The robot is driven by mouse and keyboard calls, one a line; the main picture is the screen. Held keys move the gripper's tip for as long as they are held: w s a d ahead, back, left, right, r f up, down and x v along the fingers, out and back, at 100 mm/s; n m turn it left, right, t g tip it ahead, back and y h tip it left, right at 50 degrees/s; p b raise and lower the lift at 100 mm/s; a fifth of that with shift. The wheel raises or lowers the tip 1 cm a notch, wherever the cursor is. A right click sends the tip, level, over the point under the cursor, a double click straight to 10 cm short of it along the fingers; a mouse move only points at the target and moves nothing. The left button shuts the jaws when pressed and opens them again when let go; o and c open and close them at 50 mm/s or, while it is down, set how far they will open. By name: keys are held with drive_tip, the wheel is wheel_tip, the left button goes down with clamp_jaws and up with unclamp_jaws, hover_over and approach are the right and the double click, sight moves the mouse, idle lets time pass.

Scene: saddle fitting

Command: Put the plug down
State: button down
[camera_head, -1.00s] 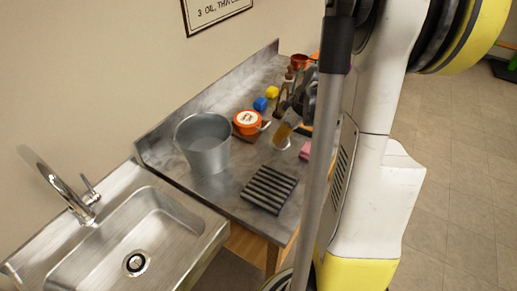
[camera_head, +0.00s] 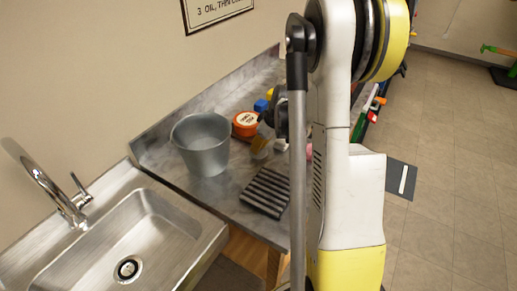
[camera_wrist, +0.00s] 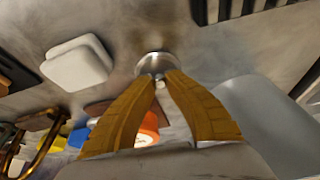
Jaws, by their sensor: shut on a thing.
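The plug (camera_wrist: 157,64), a round metal disc with a small knob, is at the fingertips in the wrist view. My gripper (camera_wrist: 160,78) is shut on its knob with two ochre fingers. In the head view, my gripper (camera_head: 260,147) is over the grey counter, between the bucket and my arm; the plug cannot be made out there. Whether the plug touches the counter is unclear. The steel sink (camera_head: 165,238) is at lower left, with a dark drain (camera_head: 128,269) in its basin.
A metal bucket (camera_head: 203,160) stands left of my gripper. A black slatted rack (camera_head: 266,191) lies in front. An orange tin (camera_head: 245,122) and a blue item (camera_head: 261,105) stand behind. A pale block (camera_wrist: 77,62) lies near the plug. A faucet (camera_head: 62,200) rises behind the sink.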

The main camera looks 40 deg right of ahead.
drive_tip(key=shift+f, duration=0.15)
drive_tip(key=c, duration=1.5)
unclamp_jaws()
drive_tip(key=shift+r, duration=0.2)
